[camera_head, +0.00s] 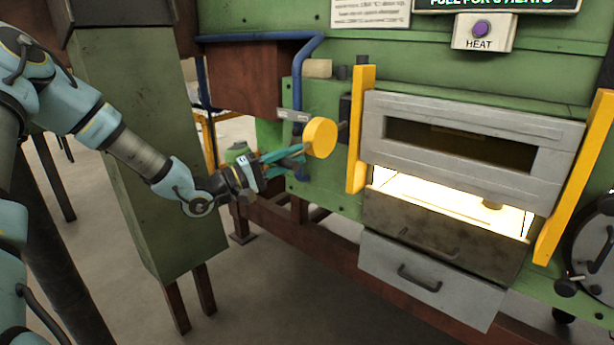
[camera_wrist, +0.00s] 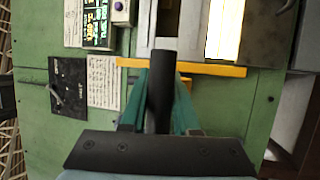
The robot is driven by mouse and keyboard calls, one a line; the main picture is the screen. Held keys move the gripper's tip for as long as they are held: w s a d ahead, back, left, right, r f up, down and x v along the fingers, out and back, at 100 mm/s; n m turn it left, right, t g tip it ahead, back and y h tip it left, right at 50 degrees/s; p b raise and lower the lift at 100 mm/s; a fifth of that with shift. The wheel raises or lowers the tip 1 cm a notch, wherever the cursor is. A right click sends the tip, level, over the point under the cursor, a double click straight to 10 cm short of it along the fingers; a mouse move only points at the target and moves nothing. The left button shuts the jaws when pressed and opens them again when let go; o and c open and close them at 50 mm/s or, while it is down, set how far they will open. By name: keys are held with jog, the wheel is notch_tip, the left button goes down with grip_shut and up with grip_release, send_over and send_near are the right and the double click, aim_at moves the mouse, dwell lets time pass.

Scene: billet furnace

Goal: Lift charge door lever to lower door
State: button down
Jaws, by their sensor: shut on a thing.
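The charge door (camera_head: 545,178) is a grey framed panel between two yellow uprights. It is raised part way, and a bright glowing gap (camera_head: 445,195) shows below it. My gripper (camera_head: 296,156) has teal fingers and is left of the door, beside a round yellow disc (camera_head: 320,137). In the wrist view, my gripper (camera_wrist: 160,90) is shut on a dark bar (camera_wrist: 161,100), which I take for the charge door lever. The bar runs between the fingers towards the furnace. In the head view the gripped part is hidden by the fingers and the disc.
A blue pipe (camera_head: 297,85) runs down the green furnace front above my gripper. A green column (camera_head: 150,140) stands left, behind my arm. A HEAT button (camera_head: 481,28) is above the door, and a grey drawer (camera_head: 425,280) is below. Dark floor is open in front.

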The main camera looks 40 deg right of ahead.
jog(key=d+r+n+y+p, duration=0.1)
jog(key=d+r+y+p, duration=0.1)
jog(key=r, duration=0.6)
jog(key=w+d+r+n+y+p, duration=0.1)
jog(key=r+p, duration=0.3)
jog(key=r, duration=0.5)
jog(key=shift+w+d+r+t+y, duration=0.15)
jog(key=shift+d+t+y, duration=0.15)
jog(key=shift+d+y, duration=0.3)
jog(key=shift+a, duration=0.1)
jog(key=c, duration=0.9)
grip_release()
jog(key=shift+o, duration=1.2)
